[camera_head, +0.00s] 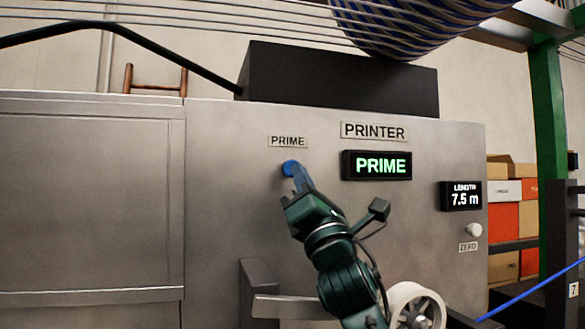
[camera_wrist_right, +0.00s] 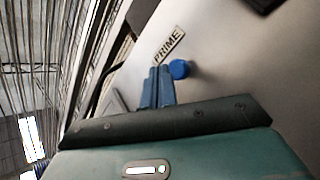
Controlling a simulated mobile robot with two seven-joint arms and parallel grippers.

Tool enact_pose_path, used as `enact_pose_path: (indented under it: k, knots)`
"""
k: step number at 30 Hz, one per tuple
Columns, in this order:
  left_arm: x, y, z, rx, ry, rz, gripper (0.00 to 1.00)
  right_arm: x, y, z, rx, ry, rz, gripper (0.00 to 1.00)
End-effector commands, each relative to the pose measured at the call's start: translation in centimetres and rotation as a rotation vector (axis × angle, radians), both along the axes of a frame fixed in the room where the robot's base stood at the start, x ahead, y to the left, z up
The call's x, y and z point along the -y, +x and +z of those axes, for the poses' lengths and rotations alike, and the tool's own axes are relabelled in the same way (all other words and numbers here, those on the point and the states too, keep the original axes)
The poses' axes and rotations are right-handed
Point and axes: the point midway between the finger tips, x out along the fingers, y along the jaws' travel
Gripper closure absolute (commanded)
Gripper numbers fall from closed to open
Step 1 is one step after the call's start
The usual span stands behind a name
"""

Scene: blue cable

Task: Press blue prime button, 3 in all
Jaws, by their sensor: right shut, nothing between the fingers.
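The round blue prime button (camera_head: 289,167) is on the metal front of the printer (camera_head: 232,215), under a PRIME label (camera_head: 288,141). My right gripper (camera_head: 299,178) reaches up from below right, its fingers shut and empty, with the tips at the button in the head view. In the right wrist view the button (camera_wrist_right: 180,69) shows just right of the blue-grey fingertips (camera_wrist_right: 160,72). I cannot tell whether they touch. A display (camera_head: 377,165) reads PRIME in green. My left gripper is not in view.
A length display (camera_head: 461,196) reads 7.5 m, above a white knob (camera_head: 474,230) labelled ZERO. A white reel (camera_head: 415,306) is at the lower right, near my right arm. A blue cable (camera_head: 535,289) runs at the far right. The panel left of the button is clear.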

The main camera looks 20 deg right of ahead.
Motion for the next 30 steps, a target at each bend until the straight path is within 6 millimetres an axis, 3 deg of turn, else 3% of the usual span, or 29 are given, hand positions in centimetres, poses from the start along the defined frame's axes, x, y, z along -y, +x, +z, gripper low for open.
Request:
enact_pose_path:
  k: [9,30]
  knots:
    - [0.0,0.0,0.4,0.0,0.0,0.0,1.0,0.1,-2.3,0.1,0.001,0.001,0.001,1.0]
    - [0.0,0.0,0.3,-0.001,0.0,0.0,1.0,0.1,-2.3,0.2,0.003,0.001,0.001,1.0]
